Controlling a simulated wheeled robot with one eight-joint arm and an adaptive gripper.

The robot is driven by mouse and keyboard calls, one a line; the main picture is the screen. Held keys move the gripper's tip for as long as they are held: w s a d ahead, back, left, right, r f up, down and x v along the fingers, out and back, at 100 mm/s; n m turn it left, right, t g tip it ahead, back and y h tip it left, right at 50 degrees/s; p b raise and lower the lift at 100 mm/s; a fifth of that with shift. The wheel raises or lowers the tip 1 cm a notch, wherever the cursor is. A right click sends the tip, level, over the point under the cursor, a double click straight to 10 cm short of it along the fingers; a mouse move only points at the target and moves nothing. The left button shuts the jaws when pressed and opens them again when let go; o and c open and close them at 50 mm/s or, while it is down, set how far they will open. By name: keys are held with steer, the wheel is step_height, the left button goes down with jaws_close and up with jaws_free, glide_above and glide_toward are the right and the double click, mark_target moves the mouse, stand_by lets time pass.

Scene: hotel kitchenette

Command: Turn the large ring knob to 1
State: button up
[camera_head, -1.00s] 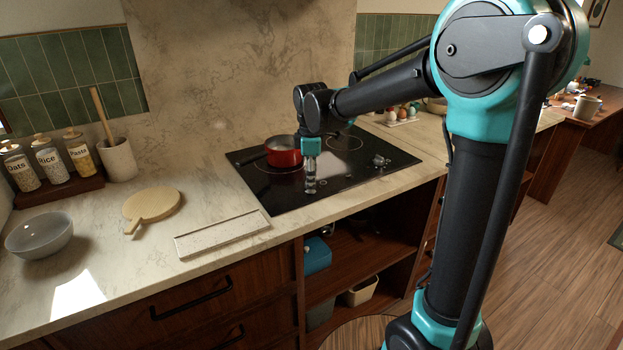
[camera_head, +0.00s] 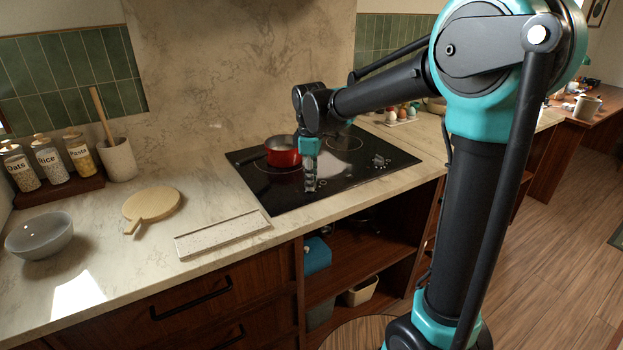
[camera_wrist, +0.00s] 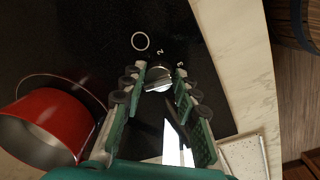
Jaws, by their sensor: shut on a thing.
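The cooktop (camera_head: 335,180) is black glass set in the counter. In the wrist view a round silver knob (camera_wrist: 158,78) stands on it, between the fingertips of my gripper (camera_wrist: 160,84). The gripper is shut on the knob, one finger on each side. The printed marks "2" and "3" show just beyond the knob; I see no "1". In the head view my gripper (camera_head: 310,183) points down at the cooktop's front part and hides the knob.
A red pot (camera_head: 283,152) stands left of my gripper; it also shows close to the left finger in the wrist view (camera_wrist: 48,125). A small metallic thing (camera_head: 380,160) is on the cooktop's right. A speckled tray (camera_head: 222,236) and a round wooden board (camera_head: 152,204) lie on the left counter.

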steer(key=m, duration=0.5)
steer(key=shift+s, duration=0.1)
steer(key=m, duration=0.5)
steer(key=shift+a, duration=0.15)
stand_by(0.5)
steer(key=o, duration=1.2)
steer(key=shift+c, duration=0.2)
steer(key=shift+r, duration=0.1)
step_height(320, 180, up, 12)
steer(key=shift+s+a, duration=0.2)
steer(key=shift+a, duration=0.2)
steer(key=shift+s, duration=0.15)
